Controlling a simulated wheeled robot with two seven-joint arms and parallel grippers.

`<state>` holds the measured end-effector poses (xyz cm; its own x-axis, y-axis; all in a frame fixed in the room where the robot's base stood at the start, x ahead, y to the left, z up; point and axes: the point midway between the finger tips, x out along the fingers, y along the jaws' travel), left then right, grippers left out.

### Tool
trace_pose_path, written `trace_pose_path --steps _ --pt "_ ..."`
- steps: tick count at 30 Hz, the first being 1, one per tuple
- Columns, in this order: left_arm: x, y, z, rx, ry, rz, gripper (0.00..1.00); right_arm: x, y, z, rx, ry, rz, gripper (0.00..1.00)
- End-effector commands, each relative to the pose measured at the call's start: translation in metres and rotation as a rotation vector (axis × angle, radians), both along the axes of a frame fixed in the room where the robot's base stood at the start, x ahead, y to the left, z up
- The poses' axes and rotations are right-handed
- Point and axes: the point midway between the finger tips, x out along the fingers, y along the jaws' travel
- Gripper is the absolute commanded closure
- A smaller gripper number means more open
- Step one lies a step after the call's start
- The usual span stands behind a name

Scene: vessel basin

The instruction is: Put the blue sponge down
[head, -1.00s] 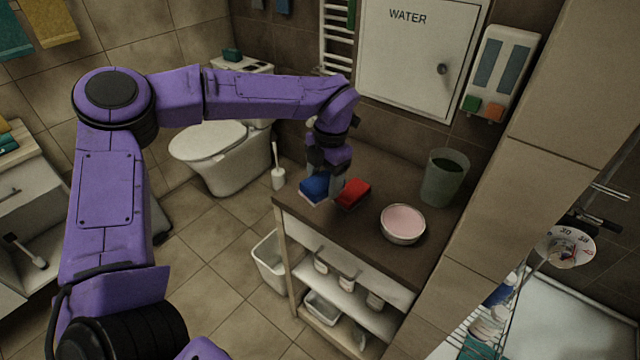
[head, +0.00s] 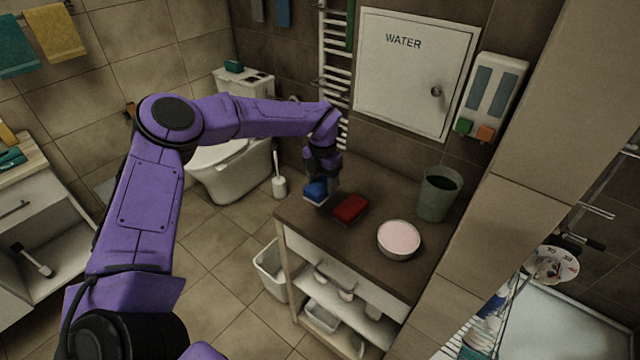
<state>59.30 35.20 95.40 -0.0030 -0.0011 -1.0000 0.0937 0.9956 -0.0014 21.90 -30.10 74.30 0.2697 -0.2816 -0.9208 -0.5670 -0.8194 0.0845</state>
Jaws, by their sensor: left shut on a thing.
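The blue sponge (head: 314,191) is at the far left corner of the dark countertop (head: 345,242). My left gripper (head: 323,190) points down and is shut on the blue sponge. The sponge is at or just above the counter surface; I cannot tell whether it touches. The gripper's fingers partly cover it. My right gripper is not in view.
A red sponge (head: 351,208) lies on the counter just right of the blue one. The counter's front left part is clear. A white bin (head: 271,268) stands on the floor beside it.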

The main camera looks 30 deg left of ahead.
Motion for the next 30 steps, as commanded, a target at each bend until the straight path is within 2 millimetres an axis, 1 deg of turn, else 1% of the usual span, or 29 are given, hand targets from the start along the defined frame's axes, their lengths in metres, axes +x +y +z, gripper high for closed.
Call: trace_pose_path --steps 1,5,8,10,12,13,14,18,19,20,21,22,28,30 --pt "0.004 0.005 -0.005 0.001 0.002 0.001 0.67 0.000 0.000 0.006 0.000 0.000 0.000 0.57" --pt "0.011 0.012 -0.019 0.001 0.000 0.000 0.67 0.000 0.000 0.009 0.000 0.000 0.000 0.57" --pt "0.019 0.020 -0.032 0.002 0.001 0.001 0.67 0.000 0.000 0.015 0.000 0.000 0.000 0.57" --pt "0.018 0.019 -0.046 0.001 0.001 -0.002 0.67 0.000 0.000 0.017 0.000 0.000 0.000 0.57" --pt "0.018 0.019 -0.055 0.000 -0.001 -0.001 0.67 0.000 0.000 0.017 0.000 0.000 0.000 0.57" --pt "0.018 0.019 -0.057 0.000 -0.002 -0.001 0.66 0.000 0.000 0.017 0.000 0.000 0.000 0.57" --pt "0.018 0.019 -0.058 0.001 -0.003 -0.001 0.71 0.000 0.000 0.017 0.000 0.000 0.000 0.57" --pt "0.018 0.019 -0.059 0.001 -0.002 -0.001 0.72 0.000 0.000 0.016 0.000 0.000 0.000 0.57" --pt "0.018 0.019 -0.059 0.001 -0.001 -0.001 0.35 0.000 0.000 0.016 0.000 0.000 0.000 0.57" --pt "0.018 0.019 -0.059 0.001 -0.001 -0.001 0.26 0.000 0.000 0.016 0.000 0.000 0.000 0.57" --pt "0.018 0.019 -0.059 0.001 -0.001 -0.001 0.13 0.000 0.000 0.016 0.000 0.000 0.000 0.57" --pt "0.018 0.019 -0.059 0.001 0.000 -0.001 0.09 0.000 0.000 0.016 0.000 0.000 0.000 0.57" --pt "0.018 0.019 -0.058 0.000 -0.001 -0.001 0.09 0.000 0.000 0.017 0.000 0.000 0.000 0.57" --pt "0.017 0.018 -0.060 0.001 0.001 -0.001 0.09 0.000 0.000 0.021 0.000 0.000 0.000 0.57"
